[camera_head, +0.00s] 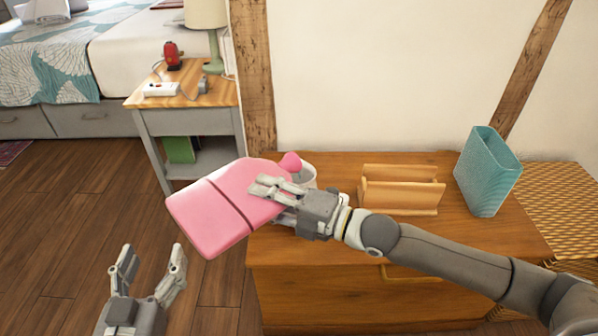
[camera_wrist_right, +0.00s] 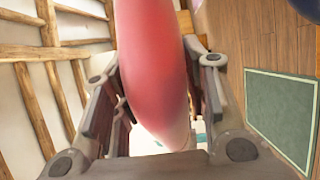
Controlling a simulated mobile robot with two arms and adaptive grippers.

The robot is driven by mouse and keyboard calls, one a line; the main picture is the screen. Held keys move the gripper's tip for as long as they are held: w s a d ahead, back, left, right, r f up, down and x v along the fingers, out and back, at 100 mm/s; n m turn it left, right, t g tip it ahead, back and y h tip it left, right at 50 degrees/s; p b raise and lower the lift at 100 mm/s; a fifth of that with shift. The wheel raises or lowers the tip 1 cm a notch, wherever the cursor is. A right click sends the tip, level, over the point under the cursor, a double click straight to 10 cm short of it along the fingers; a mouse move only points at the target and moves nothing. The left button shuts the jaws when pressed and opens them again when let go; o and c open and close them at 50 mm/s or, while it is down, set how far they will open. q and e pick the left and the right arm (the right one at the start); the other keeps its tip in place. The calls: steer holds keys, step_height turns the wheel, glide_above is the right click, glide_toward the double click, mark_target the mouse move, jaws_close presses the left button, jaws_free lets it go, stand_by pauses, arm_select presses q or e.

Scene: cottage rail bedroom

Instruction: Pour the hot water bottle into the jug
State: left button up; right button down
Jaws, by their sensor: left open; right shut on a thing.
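A pink hot water bottle (camera_head: 222,207) is held tilted in my right gripper (camera_head: 268,191), its neck end pointing to the upper right. My right gripper is shut on its body; the bottle also fills the middle of the right wrist view (camera_wrist_right: 152,70) between the fingers. A white jug (camera_head: 307,174) stands on the wooden dresser behind the bottle's neck, mostly hidden by the bottle and gripper. The neck is close to the jug's rim; I cannot tell whether they touch. My left gripper (camera_head: 150,262) is open and empty over the floor at the lower left.
A wooden rack (camera_head: 400,194) and a teal vase (camera_head: 487,172) stand on the dresser (camera_head: 330,245) right of the jug. A nightstand (camera_head: 190,100) with a lamp (camera_head: 207,30) is behind at left, near the bed. The floor at left is clear.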

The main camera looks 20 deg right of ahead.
steer(key=shift+a+r, duration=0.1)
steer(key=shift+r, duration=0.1)
arm_select(q)
steer(key=shift+s+f+g, duration=0.15)
steer(key=shift+f+g, duration=0.25)
steer(key=shift+f, duration=0.2)
stand_by(0.8)
